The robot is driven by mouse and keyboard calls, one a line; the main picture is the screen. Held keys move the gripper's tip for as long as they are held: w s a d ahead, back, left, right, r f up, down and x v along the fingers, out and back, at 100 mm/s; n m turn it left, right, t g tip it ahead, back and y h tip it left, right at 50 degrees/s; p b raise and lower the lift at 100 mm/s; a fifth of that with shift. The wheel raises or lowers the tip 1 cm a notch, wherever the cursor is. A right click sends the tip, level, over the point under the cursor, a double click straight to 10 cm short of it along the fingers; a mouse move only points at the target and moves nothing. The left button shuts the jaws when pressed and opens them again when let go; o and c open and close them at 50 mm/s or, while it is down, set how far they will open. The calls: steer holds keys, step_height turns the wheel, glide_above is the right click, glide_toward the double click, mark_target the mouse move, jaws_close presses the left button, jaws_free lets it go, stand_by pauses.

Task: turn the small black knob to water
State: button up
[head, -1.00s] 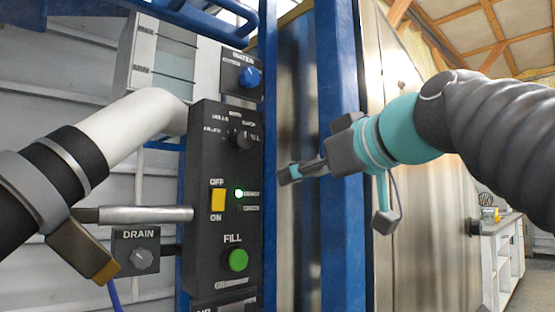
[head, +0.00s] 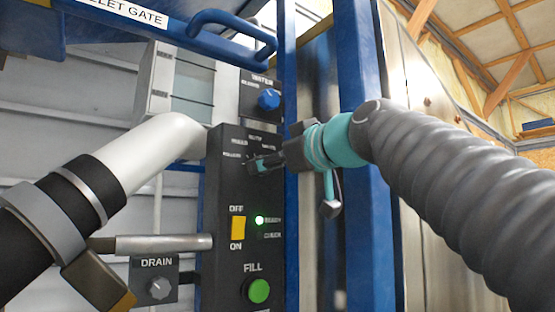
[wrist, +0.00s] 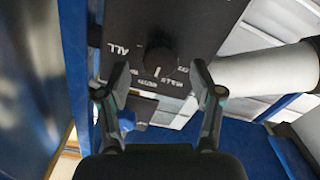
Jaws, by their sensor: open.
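The small black knob (wrist: 160,58) is on the dark control panel, with small labels around it, one reading ALL. Its white mark points down in the wrist view, towards the row of partly blurred labels.
A blue WATER knob (head: 268,99) sits above the panel. The DRAIN knob (head: 158,288) and white pipe (head: 150,155) are left; a blue post (head: 363,200) stands right.

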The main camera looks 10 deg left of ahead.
mark_target(262, 175)
steer(key=shift+p+x, duration=0.3)
steer(key=shift+x, duration=1.4)
steer(key=c, duration=1.2)
